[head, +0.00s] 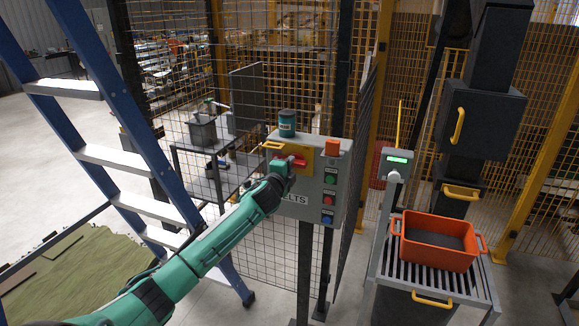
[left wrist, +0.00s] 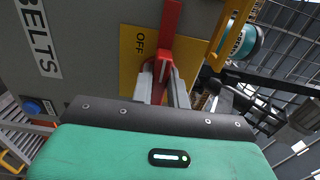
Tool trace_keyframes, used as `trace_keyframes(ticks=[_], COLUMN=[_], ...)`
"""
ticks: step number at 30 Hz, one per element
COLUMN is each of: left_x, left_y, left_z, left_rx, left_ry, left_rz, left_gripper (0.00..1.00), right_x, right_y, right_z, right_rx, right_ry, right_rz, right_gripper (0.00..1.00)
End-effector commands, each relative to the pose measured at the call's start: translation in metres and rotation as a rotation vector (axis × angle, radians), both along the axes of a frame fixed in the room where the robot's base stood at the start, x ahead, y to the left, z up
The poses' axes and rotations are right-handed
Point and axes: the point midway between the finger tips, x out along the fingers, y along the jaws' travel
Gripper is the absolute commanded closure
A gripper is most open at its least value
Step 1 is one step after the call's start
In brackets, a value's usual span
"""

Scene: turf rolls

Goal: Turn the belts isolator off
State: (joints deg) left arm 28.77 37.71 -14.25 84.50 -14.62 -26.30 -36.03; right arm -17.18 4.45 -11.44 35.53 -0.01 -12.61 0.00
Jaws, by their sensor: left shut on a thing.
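The grey control box (head: 325,178) marked BELTS stands on a post in the middle of the head view. Its isolator has a red handle (head: 298,161) on a yellow plate (head: 302,151). The handle lies about level across the plate. In the left wrist view the red handle (left wrist: 171,22) runs up the picture beside the word OFF on the yellow plate (left wrist: 133,62). My left gripper (head: 286,165) is at the handle; in the left wrist view its two fingers (left wrist: 163,82) are shut on the handle, one each side. My right gripper is not in view.
A teal can (head: 287,124) stands on top of the box. Red, green and blue buttons (head: 329,198) run down its right side. A blue ladder (head: 120,150) stands at the left, near my arm. An orange crate (head: 436,246) sits on rollers at the right. Mesh fencing stands behind.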

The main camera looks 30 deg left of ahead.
Motion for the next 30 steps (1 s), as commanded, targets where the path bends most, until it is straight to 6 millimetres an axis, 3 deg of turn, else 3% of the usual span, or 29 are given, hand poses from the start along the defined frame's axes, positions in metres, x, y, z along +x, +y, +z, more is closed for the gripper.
trace_keyframes(ticks=[1,2,5,17,23,30], left_x=[0.0,0.0,0.0,-0.005,-0.029,-0.071], left_y=[0.0,0.0,0.0,-0.001,-0.007,-0.017], left_z=[-0.001,-0.001,-0.001,-0.002,-0.003,-0.004], left_rx=[-0.002,-0.002,-0.002,0.0,0.002,0.001], left_ry=[0.001,0.001,0.001,0.002,0.001,0.002], left_rz=[0.0,0.0,0.0,0.001,-0.001,-0.001], left_gripper=[1.0,0.82,0.62,0.62,0.62,0.62], right_x=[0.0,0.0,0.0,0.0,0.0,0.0], right_y=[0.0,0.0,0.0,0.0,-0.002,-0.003], right_z=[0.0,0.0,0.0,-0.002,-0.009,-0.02], right_rx=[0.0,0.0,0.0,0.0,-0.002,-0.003], right_ry=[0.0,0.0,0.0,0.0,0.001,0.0], right_rz=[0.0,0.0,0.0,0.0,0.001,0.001], right_gripper=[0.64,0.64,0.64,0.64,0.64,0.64])
